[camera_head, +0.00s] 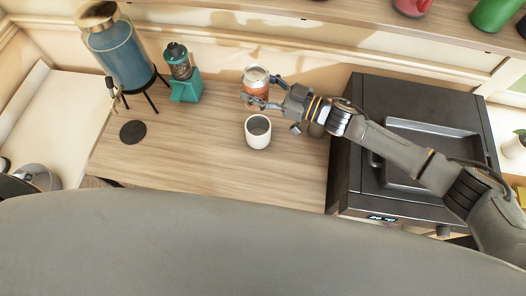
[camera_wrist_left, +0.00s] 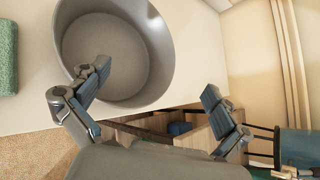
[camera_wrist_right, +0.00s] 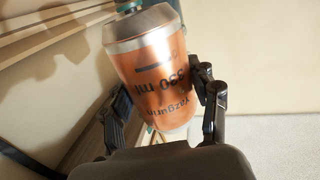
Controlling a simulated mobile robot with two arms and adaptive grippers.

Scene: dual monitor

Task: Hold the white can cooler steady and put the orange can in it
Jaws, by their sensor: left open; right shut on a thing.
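The orange can (camera_head: 256,84) is upright with a silver top, at the back of the wooden counter in the head view. My right gripper (camera_head: 268,92) is shut on it from the right. The can also fills the middle of the right wrist view (camera_wrist_right: 158,80), between the fingers. The white can cooler (camera_head: 258,132) stands upright, open end up, just in front of the can. It looks empty. Nothing holds the cooler. My left gripper (camera_wrist_left: 160,92) is open and empty, over a round grey basin; it is away from the cooler, and its fingers do not clearly show in the head view.
A blue drink dispenser (camera_head: 122,55) on a black stand, a teal grinder (camera_head: 183,75) and a dark round coaster (camera_head: 133,132) are on the left. A black oven (camera_head: 345,170) with a tray on top stands right. The counter left of the cooler is clear.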

